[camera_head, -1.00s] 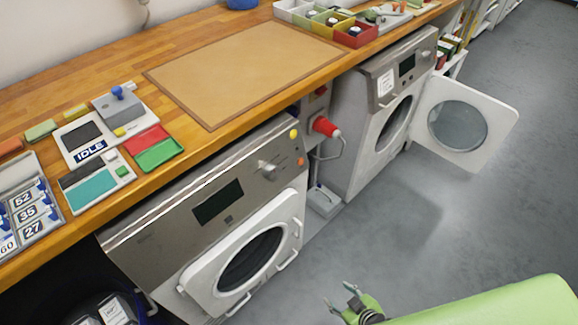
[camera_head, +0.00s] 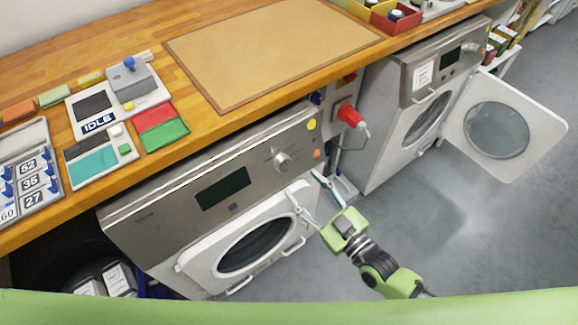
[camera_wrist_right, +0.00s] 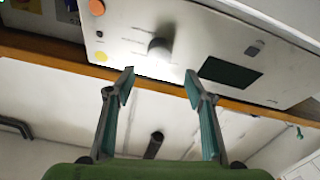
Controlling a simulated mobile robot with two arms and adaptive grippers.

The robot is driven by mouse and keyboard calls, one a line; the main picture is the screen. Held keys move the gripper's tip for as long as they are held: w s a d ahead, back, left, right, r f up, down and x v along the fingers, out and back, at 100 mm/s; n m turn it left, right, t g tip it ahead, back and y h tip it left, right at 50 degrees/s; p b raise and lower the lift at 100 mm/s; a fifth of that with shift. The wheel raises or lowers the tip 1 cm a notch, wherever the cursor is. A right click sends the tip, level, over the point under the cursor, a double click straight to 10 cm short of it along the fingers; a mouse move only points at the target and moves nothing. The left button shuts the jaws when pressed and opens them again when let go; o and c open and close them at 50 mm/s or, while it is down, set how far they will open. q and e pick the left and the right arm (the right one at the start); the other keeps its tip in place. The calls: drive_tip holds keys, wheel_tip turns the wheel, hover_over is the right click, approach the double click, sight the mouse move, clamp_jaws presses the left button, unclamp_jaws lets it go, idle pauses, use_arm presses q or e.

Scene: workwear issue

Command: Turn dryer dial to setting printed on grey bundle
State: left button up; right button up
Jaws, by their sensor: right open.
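The near machine (camera_head: 160,215) has a steel front panel with a round dial (camera_head: 283,160), a dark display (camera_head: 223,188) and a closed round door. The dial also shows in the right wrist view (camera_wrist_right: 159,48), above the fingertips, with the panel upside down. My right gripper (camera_head: 308,188) is open and empty, just in front of the panel below the dial and apart from it. Its fingers also show in the right wrist view (camera_wrist_right: 160,80). Dark bundles (camera_head: 120,278) with white labels sit at the lower left; their print is unreadable. No clearly grey bundle shows.
A second machine (camera_head: 405,90) stands to the right, its door (camera_head: 497,130) swung open into the aisle. The wooden counter (camera_head: 180,90) carries a brown mat (camera_head: 270,50) and an IDLE-marked device (camera_head: 98,125).

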sight(286, 166)
drive_tip(key=x, duration=0.7)
drive_tip(key=shift+w+a, duration=0.15)
drive_tip(key=shift+w, duration=0.15)
drive_tip(key=c, duration=1.1)
